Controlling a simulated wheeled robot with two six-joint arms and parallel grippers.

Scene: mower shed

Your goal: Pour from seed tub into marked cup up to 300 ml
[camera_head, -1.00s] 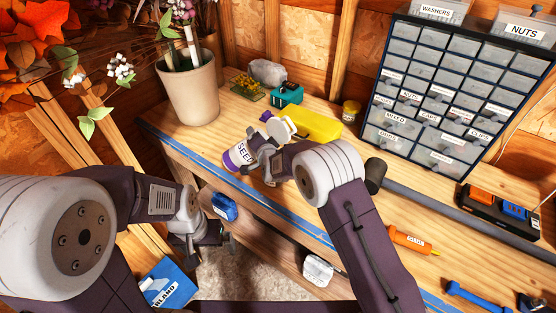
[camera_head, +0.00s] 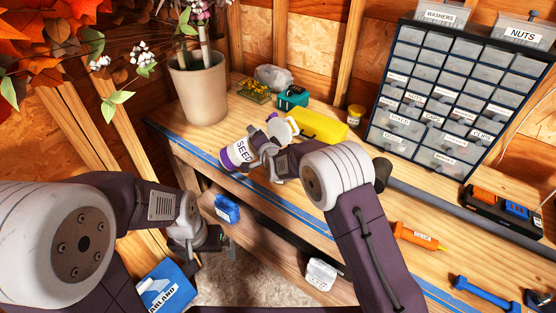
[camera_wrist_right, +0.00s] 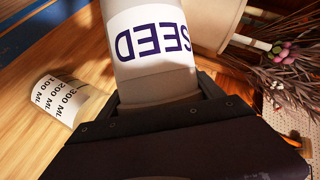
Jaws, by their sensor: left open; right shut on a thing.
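The white seed tub (camera_head: 238,155) with a purple end is held tilted above the bench's front part. My right gripper (camera_head: 268,160) is shut on it. The tub also fills the top of the right wrist view (camera_wrist_right: 150,40), its SEED lettering upside down. The white marked cup (camera_wrist_right: 62,98), with 100, 200 and 300 ML marks, shows left of the tub there, against the bench wood. My left gripper (camera_head: 230,248) is open and empty, low in front of the bench.
A yellow case (camera_head: 318,125), a teal box (camera_head: 292,98) and a grey stone (camera_head: 272,77) lie behind the tub. A beige planter (camera_head: 200,92) stands left, a drawer cabinet (camera_head: 440,95) right. An orange tube (camera_head: 415,237) lies on the right of the bench.

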